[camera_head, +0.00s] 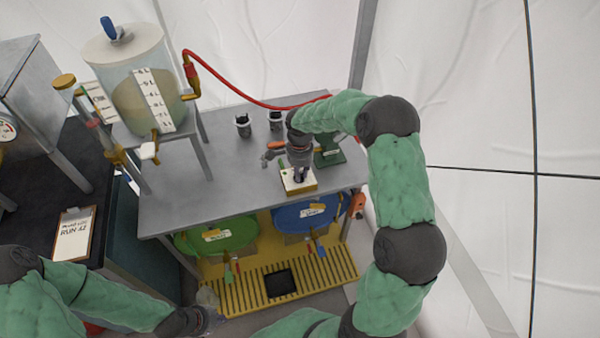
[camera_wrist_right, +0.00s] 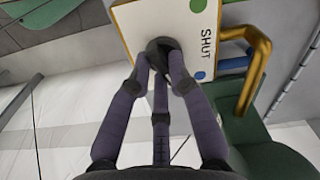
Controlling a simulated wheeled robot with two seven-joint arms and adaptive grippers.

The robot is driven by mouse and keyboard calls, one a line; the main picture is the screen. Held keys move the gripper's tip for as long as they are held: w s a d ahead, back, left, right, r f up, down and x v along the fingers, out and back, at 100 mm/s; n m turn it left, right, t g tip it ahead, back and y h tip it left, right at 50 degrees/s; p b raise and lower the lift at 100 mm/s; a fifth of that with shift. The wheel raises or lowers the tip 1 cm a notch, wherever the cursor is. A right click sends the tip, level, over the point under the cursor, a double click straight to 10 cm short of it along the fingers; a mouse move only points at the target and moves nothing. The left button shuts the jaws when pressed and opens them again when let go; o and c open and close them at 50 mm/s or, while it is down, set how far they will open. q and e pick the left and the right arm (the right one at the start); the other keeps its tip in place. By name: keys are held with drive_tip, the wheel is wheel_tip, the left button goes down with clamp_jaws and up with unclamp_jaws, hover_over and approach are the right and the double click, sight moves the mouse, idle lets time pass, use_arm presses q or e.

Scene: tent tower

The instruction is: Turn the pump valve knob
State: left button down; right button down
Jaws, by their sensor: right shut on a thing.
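The pump valve is a small box with a white top (camera_head: 297,187) and brass-coloured edges at the front right of the grey table. A dark round knob (camera_wrist_right: 162,45) sits on this face. My right gripper (camera_wrist_right: 166,72) has its purple-grey fingers closed around the knob. In the head view my right gripper (camera_head: 298,174) comes down onto the box from above and hides the knob. My left gripper (camera_head: 208,313) is low at the left, away from the valve, its fingers unclear.
A green pump body (camera_head: 328,156) stands just behind the valve. A clear tank (camera_head: 135,85) on a stand is at the left, with a red hose (camera_head: 240,92). Two dark cups (camera_head: 243,127) stand at the back. Green (camera_head: 215,237) and blue (camera_head: 305,215) drums sit below.

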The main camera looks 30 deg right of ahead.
idle(0.3)
drive_tip(key=c, duration=1.1)
unclamp_jaws()
drive_tip(key=shift+c, duration=0.2)
wheel_tip(320, 180, up, 12)
